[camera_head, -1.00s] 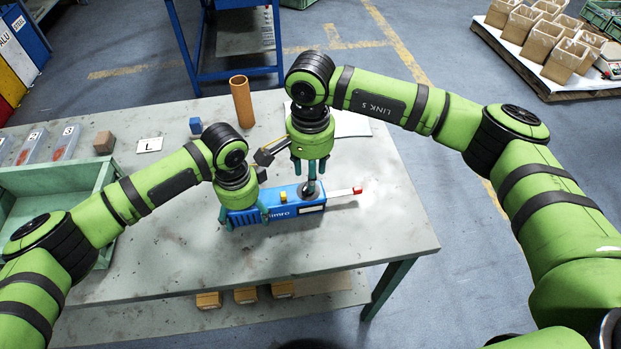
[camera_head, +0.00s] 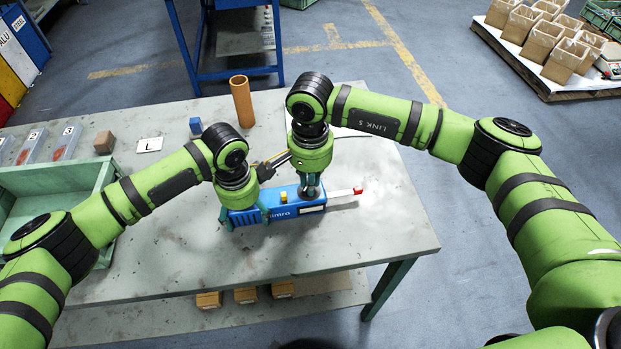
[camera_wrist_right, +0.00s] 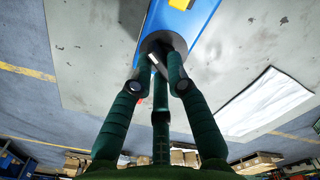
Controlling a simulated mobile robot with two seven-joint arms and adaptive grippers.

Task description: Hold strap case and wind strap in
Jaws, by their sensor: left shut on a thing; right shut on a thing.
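The blue strap case (camera_head: 276,213) lies on the grey table, with a yellow button (camera_head: 283,196) on top and lettering on its front. A pale strap (camera_head: 341,193) with a red tip (camera_head: 358,190) sticks out of its right end. My left gripper (camera_head: 246,217) is shut on the left part of the case. My right gripper (camera_head: 309,191) points down at the case's right part. It is shut on the winding knob (camera_wrist_right: 160,42), a dark round piece on the case top; the fingers partly hide it. The blue case (camera_wrist_right: 185,25) also shows in the right wrist view.
A brown tube (camera_head: 242,100) and a blue block (camera_head: 196,125) stand behind the case. A green tray (camera_head: 60,179) is at the left, near a card marked L (camera_head: 149,145). A white sheet (camera_wrist_right: 262,103) lies nearby. The table's front right is clear.

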